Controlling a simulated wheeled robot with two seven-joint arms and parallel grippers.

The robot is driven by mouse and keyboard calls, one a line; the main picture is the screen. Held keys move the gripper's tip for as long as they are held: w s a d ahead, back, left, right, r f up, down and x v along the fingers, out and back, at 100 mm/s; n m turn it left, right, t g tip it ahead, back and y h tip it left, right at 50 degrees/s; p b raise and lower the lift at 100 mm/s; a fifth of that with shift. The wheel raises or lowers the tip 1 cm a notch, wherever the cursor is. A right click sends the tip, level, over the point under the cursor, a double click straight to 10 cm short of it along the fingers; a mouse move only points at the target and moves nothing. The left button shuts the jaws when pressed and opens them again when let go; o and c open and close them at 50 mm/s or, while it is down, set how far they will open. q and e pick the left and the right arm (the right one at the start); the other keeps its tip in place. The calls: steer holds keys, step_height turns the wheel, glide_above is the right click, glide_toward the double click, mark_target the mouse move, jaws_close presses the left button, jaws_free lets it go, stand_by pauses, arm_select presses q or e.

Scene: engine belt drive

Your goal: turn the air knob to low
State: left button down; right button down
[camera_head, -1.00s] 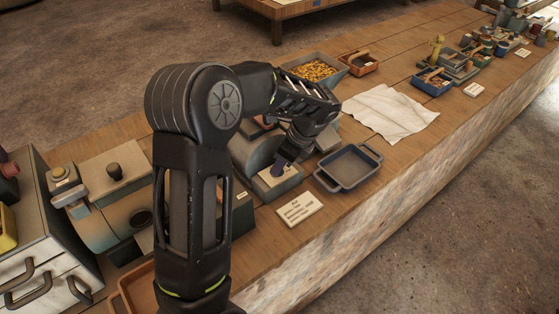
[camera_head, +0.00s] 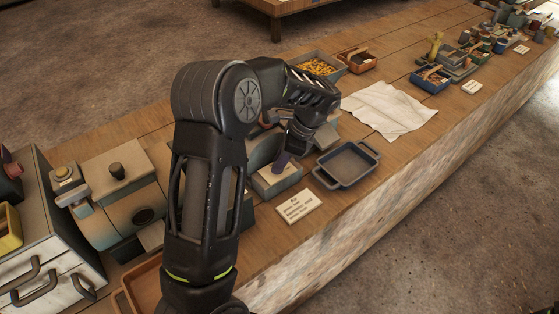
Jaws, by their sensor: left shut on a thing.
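The air knob (camera_head: 284,161) is a small dark purple lever on a pale-topped housing (camera_head: 275,181) near the middle of the bench. My left gripper (camera_head: 288,153) points down over this housing and is shut on the knob; its fingertips are small and dark, so the exact grip is hard to see. The knob stands nearly upright. A white card (camera_head: 298,206) with printed lines lies in front of the housing; its small text is not readable. My left arm hides part of the machine behind it. My right gripper is not in view.
A dark two-handled tray (camera_head: 347,165) stands close to the right of the housing. A white cloth (camera_head: 390,110) lies beyond it. A bin of yellow pieces (camera_head: 318,66) is behind my gripper. Another machine (camera_head: 115,190) stands at the left. The bench front edge is close.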

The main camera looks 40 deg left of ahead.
arm_select(q)
steer(key=c, duration=1.2)
jaws_free()
steer(key=shift+c, duration=0.2)
steer(key=v, duration=0.7)
steer(key=shift+r, duration=0.35)
steer(key=shift+w+d, duration=0.1)
